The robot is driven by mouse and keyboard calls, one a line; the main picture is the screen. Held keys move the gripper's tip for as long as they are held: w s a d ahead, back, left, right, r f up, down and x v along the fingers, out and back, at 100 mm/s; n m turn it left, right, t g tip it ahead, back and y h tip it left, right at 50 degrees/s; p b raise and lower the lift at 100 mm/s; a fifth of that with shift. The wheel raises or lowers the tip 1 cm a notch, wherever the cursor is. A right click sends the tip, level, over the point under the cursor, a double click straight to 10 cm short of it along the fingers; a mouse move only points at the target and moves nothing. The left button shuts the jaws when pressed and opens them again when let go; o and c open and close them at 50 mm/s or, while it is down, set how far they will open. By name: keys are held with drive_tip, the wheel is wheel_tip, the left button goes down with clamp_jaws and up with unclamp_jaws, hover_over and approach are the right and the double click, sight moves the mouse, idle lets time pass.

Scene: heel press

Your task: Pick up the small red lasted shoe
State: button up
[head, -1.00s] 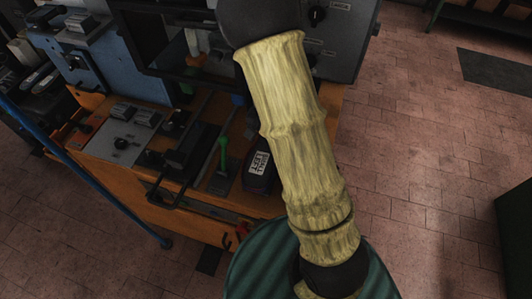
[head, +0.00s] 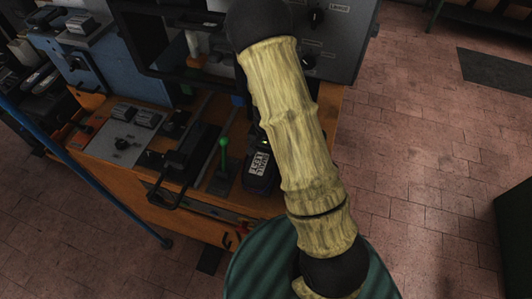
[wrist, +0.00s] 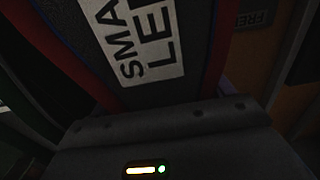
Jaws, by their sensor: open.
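A dark grey, sole-like surface with red edges and a white label reading "SMALL LEFT" (wrist: 150,45) fills the upper middle of the wrist view; I take it for the small red lasted shoe. In the head view the same labelled piece (head: 258,165) lies on the orange bench top, right of a green-knobbed lever. My gripper (wrist: 165,130) shows its dark body and lights along the bottom of the wrist view, close to the labelled piece. It is open; its fingertips are hard to make out. In the head view my arm hides most of it.
The green-knobbed lever (head: 223,145) stands close left of the labelled piece. A plate marked "FREE" (wrist: 255,18) shows at right in the wrist view. Open tiled floor lies to the right.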

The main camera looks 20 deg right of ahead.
idle(0.5)
drive_tip(key=c, duration=1.3)
drive_tip(key=shift+o, duration=0.2)
drive_tip(key=shift+r, duration=0.1)
wheel_tip(320, 180, up, 10)
drive_tip(key=shift+f, duration=0.1)
